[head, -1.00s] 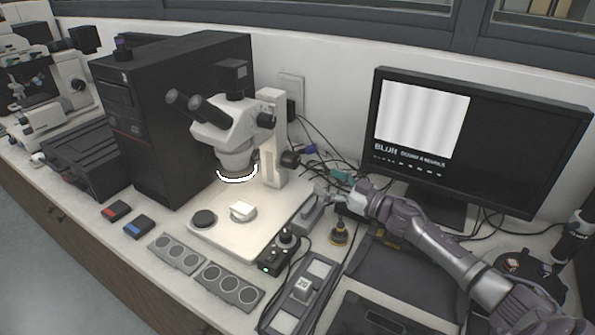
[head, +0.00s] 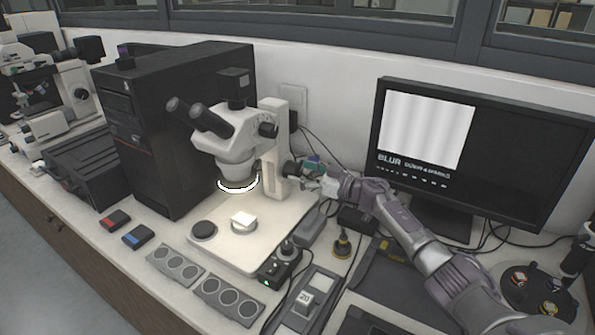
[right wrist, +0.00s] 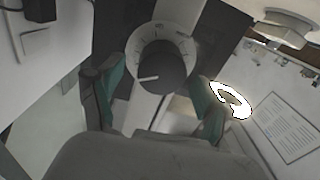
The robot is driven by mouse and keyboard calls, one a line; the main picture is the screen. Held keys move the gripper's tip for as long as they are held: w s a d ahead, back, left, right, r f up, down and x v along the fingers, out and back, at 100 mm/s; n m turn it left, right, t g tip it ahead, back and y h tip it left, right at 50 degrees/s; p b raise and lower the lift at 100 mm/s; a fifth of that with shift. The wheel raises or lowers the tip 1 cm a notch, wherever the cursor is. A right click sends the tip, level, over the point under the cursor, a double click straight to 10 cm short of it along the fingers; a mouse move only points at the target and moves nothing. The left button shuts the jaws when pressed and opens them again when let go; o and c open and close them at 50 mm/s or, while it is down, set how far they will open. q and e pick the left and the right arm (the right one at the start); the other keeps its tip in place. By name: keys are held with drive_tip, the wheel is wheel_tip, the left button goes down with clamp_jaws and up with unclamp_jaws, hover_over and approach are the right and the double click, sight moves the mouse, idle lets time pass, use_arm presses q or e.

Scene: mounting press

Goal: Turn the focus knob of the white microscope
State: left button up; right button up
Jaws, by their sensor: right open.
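The white microscope (head: 239,143) stands on its pale base, with its ring light lit. Its dark focus knob (head: 291,168) sticks out to the right of the column, beside the tip of my right gripper (head: 308,176). In the right wrist view the focus knob (right wrist: 163,65) faces the camera, with a pale graduated ring around its dark face and a white mark. My right gripper (right wrist: 156,100) is open, its green-padded fingers on either side of the knob's lower part. Whether they touch it I cannot tell. My left gripper is in neither view.
A monitor (head: 525,150) at the right shows a grey striped picture and the word BLUR. A black computer case (head: 165,140) stands behind the microscope. A small control box (head: 277,268) and a yellow-based bottle (head: 342,245) stand below my right arm.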

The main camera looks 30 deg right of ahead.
drive_tip(key=shift+x, duration=0.8)
drive_tip(key=c, duration=1.2)
drive_tip(key=shift+n, duration=0.3)
